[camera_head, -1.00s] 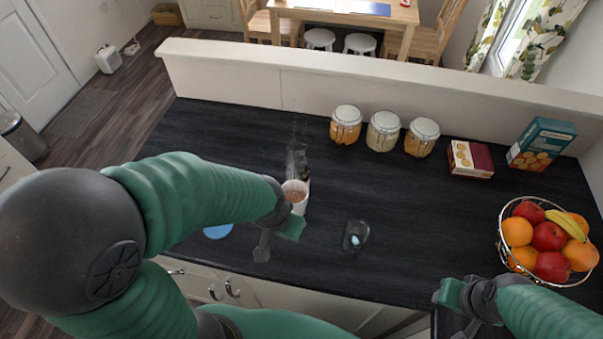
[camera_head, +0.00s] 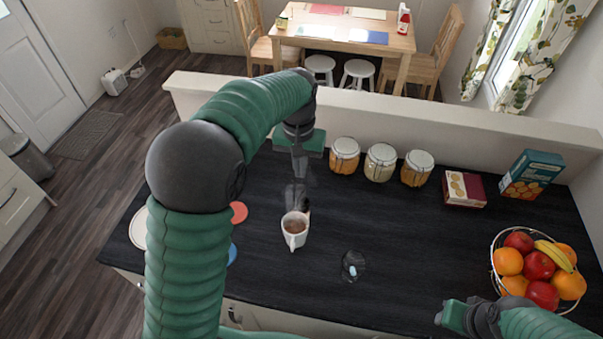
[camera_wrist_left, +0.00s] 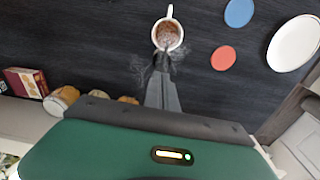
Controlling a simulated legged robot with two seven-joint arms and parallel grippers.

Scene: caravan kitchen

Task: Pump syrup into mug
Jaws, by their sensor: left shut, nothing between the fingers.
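A white mug (camera_head: 294,232) with brown contents stands upright on the dark counter; it shows from above in the left wrist view (camera_wrist_left: 168,36). A see-through bottle with a dark pump head (camera_head: 305,206) stands right behind it, with the spout toward the mug. In the left wrist view the bottle's clear body (camera_wrist_left: 140,66) is partly hidden by my fingers. My left gripper (camera_head: 299,176) is shut and empty, pointing down at the bottle from behind; whether it touches the pump is unclear. My right gripper (camera_head: 452,317) is at the lower right, its fingers unclear, away from both.
A small clear vessel (camera_head: 353,266) stands right of the mug. Red (camera_head: 238,212) and blue (camera_head: 232,254) discs and a white plate (camera_head: 138,228) lie left. Jars (camera_head: 381,163), boxes (camera_head: 464,189) and a fruit basket (camera_head: 538,272) stand right. A low wall (camera_head: 450,120) bounds the back.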

